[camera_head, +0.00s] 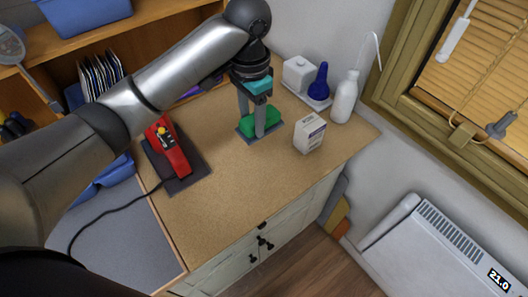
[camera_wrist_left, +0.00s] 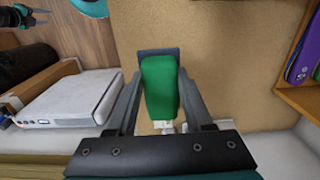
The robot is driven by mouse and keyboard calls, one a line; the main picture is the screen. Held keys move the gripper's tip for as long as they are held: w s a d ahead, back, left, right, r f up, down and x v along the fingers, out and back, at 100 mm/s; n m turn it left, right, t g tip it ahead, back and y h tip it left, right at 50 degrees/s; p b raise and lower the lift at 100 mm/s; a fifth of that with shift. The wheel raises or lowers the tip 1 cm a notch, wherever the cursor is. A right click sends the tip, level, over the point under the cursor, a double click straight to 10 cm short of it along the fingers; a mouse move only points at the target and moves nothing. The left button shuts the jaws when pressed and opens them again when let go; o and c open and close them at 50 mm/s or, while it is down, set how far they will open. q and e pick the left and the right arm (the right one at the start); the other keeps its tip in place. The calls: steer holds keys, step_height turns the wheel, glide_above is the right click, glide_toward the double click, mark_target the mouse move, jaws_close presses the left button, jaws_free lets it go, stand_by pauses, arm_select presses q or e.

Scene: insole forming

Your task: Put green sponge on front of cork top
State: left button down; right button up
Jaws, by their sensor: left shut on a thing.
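The cork top (camera_head: 215,215) is the tan surface of the cabinet, and its front part is bare. My left gripper (camera_head: 260,128) reaches over its back half and is shut on the green sponge (camera_head: 262,119). In the left wrist view the green sponge (camera_wrist_left: 160,85) sits between the two grey fingers. A dark grey-blue flat pad (camera_head: 245,131) lies right under the sponge. It also shows past the sponge's end in the left wrist view (camera_wrist_left: 158,52). I cannot tell whether the sponge touches it.
A red tool (camera_head: 170,150) on a dark mat (camera_head: 197,172) stands left of the sponge, with a black cord. A white box (camera_head: 309,132) stands close on the right. A white bottle (camera_head: 345,97) and a blue bulb (camera_head: 319,84) stand behind it.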

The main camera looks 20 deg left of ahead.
arm_select(q)
step_height(320, 180, down, 19)
steer(key=shift+r+b, duration=0.2)
steer(key=shift+b, duration=0.95)
steer(key=shift+c, duration=1.5)
jaws_free()
steer(key=shift+f, duration=0.1)
step_height(320, 180, up, 12)
steer(key=p, duration=0.1)
steer(key=shift+p, duration=0.35)
